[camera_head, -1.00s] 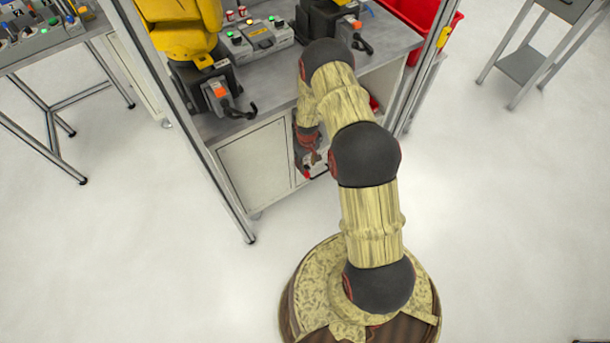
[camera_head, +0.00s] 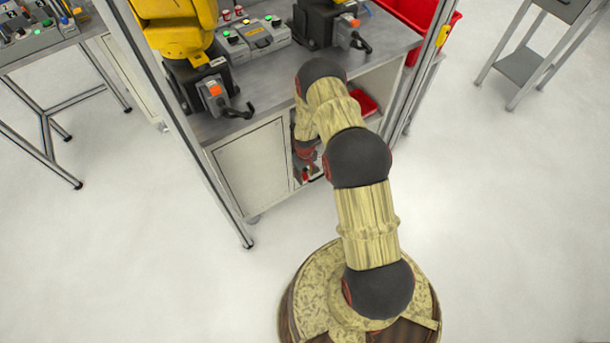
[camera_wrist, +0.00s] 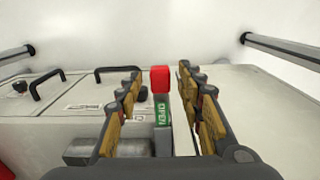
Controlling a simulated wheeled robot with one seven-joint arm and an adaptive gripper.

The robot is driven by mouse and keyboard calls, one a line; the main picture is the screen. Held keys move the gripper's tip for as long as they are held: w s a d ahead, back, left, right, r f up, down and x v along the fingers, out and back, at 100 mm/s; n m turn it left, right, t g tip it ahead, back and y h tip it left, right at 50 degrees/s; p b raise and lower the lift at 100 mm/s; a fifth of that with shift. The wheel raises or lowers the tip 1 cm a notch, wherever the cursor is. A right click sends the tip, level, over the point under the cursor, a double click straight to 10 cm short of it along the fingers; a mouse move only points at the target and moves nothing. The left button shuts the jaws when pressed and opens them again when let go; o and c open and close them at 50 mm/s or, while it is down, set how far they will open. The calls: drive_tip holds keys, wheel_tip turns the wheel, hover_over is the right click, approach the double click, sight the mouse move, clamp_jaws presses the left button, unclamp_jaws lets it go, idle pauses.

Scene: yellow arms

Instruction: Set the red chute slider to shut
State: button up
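The red slider (camera_wrist: 160,79) shows as a red block in the wrist view, at the far end of a narrow channel. A green label reading OPEN (camera_wrist: 162,112) is uncovered just on the near side of it. My gripper (camera_wrist: 160,76) is open, with one finger on each side of the red block in the picture. A gap shows on both sides; I cannot tell whether the fingertips reach as far as the block. In the head view my gripper (camera_head: 306,172) is low at the front of the cabinet, and the arm mostly hides the slider there.
The grey cabinet (camera_head: 252,167) stands under a worktop with yellow arms (camera_head: 178,28) and a control box (camera_head: 255,38). A red bin (camera_head: 363,103) sits in its shelf. Frame posts (camera_head: 180,120) flank it. Black handles (camera_wrist: 118,72) show left of my gripper. Floor in front is clear.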

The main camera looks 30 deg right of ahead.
drive_tip(key=shift+c, duration=1.2)
clamp_jaws()
